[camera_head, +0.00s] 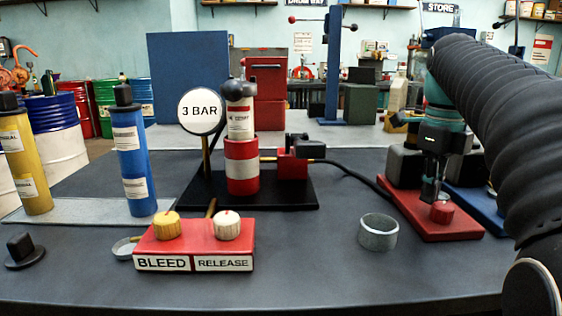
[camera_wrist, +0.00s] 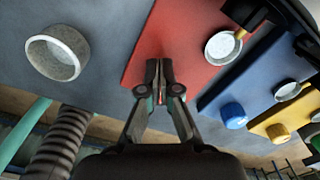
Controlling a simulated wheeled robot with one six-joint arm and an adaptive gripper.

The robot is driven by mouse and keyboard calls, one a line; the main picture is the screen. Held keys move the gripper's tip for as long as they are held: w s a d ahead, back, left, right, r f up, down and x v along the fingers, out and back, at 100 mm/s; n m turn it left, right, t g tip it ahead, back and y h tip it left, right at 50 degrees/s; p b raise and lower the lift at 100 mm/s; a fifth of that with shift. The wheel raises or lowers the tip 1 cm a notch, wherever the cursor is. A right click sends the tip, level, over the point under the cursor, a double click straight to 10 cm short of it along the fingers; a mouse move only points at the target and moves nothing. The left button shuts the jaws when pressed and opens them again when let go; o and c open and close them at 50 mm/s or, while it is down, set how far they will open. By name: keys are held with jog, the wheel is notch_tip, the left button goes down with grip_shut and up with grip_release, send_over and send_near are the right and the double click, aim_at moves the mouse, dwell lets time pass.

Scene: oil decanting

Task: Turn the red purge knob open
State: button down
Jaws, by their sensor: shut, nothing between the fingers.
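The red purge knob (camera_head: 442,212) stands near the front of a flat red base plate (camera_head: 412,213) at the right of the bench. My gripper (camera_head: 430,198) points down just above and behind the knob, with its fingers shut and empty. In the wrist view my gripper's fingertips (camera_wrist: 160,68) are together over the red base plate (camera_wrist: 190,38). The knob is mostly hidden behind the fingers there, and I cannot tell whether they touch it.
A grey metal ring-shaped cup (camera_head: 378,233) stands left of the red plate. A blue plate (camera_head: 478,204) lies to the right. The red BLEED/RELEASE box (camera_head: 194,247) is front left. A black hose (camera_head: 352,172) runs to the red plate. Bench front centre is clear.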

jog(key=shift+w+d, duration=0.15)
jog(key=shift+d, duration=0.35)
jog(key=shift+w, duration=0.15)
dwell(0.3)
jog(key=shift+w, duration=0.25)
notch_tip(320, 180, up, 6)
dwell(0.4)
jog(key=shift+s+a, duration=0.1)
